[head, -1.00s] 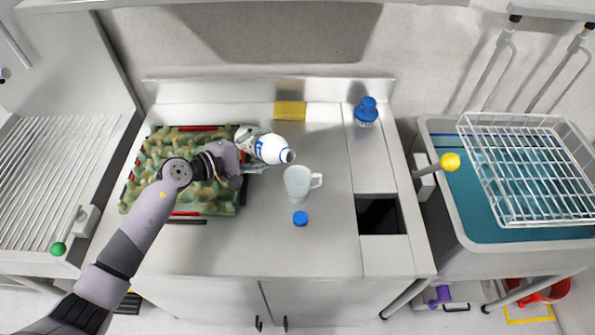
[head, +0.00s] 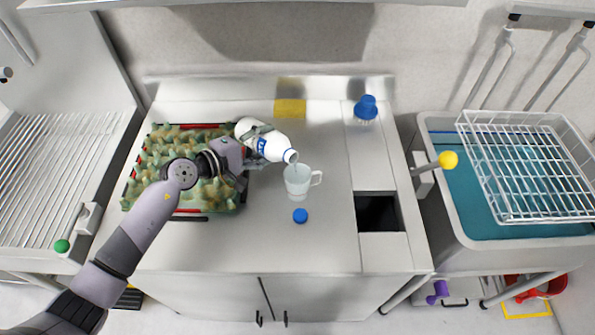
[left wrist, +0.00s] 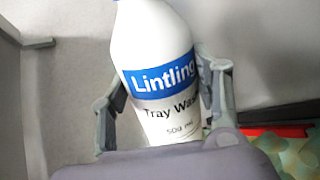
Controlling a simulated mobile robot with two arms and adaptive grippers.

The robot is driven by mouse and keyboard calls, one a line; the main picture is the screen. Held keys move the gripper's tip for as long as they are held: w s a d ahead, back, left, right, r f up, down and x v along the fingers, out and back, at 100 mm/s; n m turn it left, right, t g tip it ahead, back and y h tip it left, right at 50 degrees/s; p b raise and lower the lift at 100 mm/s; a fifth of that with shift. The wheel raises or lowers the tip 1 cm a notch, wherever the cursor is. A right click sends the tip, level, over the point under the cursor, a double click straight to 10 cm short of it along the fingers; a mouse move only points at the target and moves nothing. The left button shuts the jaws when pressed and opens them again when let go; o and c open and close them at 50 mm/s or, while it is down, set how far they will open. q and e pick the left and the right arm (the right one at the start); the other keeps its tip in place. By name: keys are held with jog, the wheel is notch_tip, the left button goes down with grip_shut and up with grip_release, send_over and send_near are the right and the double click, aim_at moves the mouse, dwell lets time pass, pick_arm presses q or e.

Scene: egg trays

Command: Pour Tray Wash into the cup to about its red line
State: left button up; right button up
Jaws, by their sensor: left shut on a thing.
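My left gripper (head: 256,147) is shut on a white bottle (head: 272,147) with a blue band. In the left wrist view the bottle (left wrist: 150,45) reads "Lintling Tray Wash", between the two fingers (left wrist: 160,95). The bottle is tilted, its open mouth down and to the right, just above the cup's upper rim. The clear cup (head: 297,183) stands on the counter with its handle to the right. A faint pale streak shows below the mouth; I cannot tell for sure that it is liquid. The cup's red line and level cannot be made out. My right gripper is not in view.
A blue cap (head: 300,215) lies on the counter (head: 300,248) in front of the cup. A green egg tray (head: 150,160) lies at left, under my arm. A yellow sponge (head: 290,108) and a blue brush (head: 366,108) are at the back. A dark opening (head: 378,213) is at right.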

pick_arm(q)
jog(key=shift+r, duration=0.3)
jog(key=shift+w+a, duration=0.1)
jog(key=shift+w, duration=0.05)
jog(key=shift+w+a+r, duration=0.1)
jog(key=shift+w+a, duration=0.15)
jog(key=shift+r+m+p, duration=0.15)
jog(key=shift+m+p, duration=0.15)
jog(key=shift+m, duration=0.1)
dwell(1.3)
